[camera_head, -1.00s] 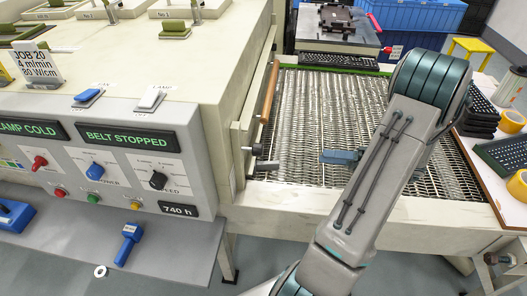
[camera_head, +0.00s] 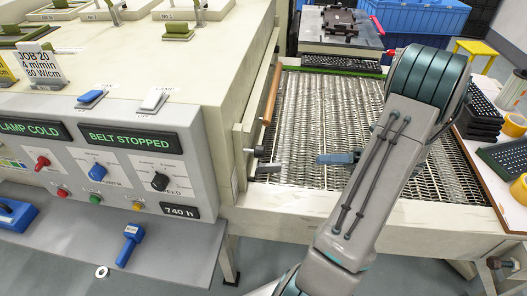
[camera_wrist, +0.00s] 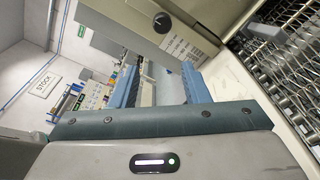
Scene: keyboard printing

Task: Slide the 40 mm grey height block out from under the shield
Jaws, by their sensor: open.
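The shield (camera_head: 244,145) is the cream panel at the side opening of the cream machine, with an orange bar and a dark knob on it. A small grey block (camera_head: 268,169), which looks like the height block, sticks out at the shield's lower edge above the mesh belt. How far it reaches under the shield is hidden. My gripper (camera_head: 320,159) is right of the block, over the belt and apart from it. Its blue fingers show open in the wrist view (camera_wrist: 160,68).
The mesh belt (camera_head: 318,105) is clear between gripper and block. The control panel (camera_head: 110,165) reads BELT STOPPED and LAMP COLD. A side table with black keyboards (camera_head: 480,117) and yellow tape rolls stands at the right. Blue crates (camera_head: 422,15) stand behind.

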